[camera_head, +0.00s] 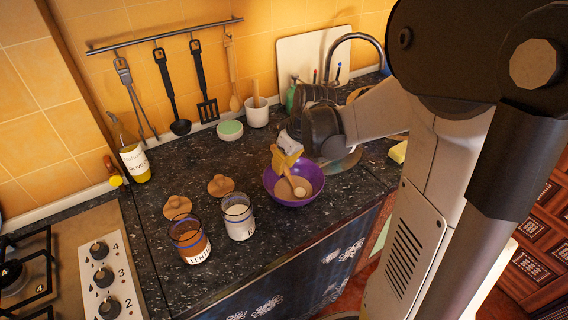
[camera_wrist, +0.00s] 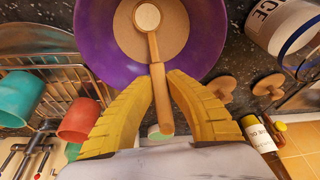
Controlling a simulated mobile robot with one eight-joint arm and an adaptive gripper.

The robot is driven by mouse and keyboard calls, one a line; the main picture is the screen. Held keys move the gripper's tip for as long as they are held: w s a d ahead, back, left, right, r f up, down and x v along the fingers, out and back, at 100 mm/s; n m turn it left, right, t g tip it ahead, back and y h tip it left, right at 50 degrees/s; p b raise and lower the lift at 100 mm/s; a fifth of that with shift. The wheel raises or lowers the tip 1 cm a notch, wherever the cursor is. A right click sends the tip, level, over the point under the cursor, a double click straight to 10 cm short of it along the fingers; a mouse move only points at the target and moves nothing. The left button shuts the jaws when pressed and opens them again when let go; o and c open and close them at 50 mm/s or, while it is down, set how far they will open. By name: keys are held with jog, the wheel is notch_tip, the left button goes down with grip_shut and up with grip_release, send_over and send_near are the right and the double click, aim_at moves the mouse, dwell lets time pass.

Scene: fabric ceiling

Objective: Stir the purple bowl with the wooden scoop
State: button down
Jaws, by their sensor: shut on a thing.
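The purple bowl (camera_head: 292,198) stands upright on the dark counter, with something tan in its bottom; its purple wall also shows at the top of the wrist view (camera_wrist: 98,35). My gripper (camera_wrist: 160,80), with yellow fingers, is shut on the handle of the wooden scoop (camera_wrist: 154,48). The scoop's round head, pale inside, is over or in the bowl's hollow; I cannot tell whether it touches the contents. In the head view, my gripper (camera_head: 287,160) is above the bowl's far left rim, and the scoop (camera_head: 299,191) slants down into the bowl.
A glass jar of white grains (camera_head: 239,222) stands close left of the bowl, with a lentil jar (camera_head: 190,243) beyond it. Two wooden lids (camera_head: 221,185) lie behind the jars. A dish rack (camera_wrist: 60,88) with cups shows in the wrist view. The stove (camera_head: 90,260) is at left.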

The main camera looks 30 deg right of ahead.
jog(key=w+a+r+p, duration=0.1)
jog(key=w+r+p, duration=0.5)
jog(key=r, duration=0.2)
jog(key=shift+w+a+r, duration=0.4)
dwell(0.6)
jog(key=shift+a, duration=0.1)
dwell(0.8)
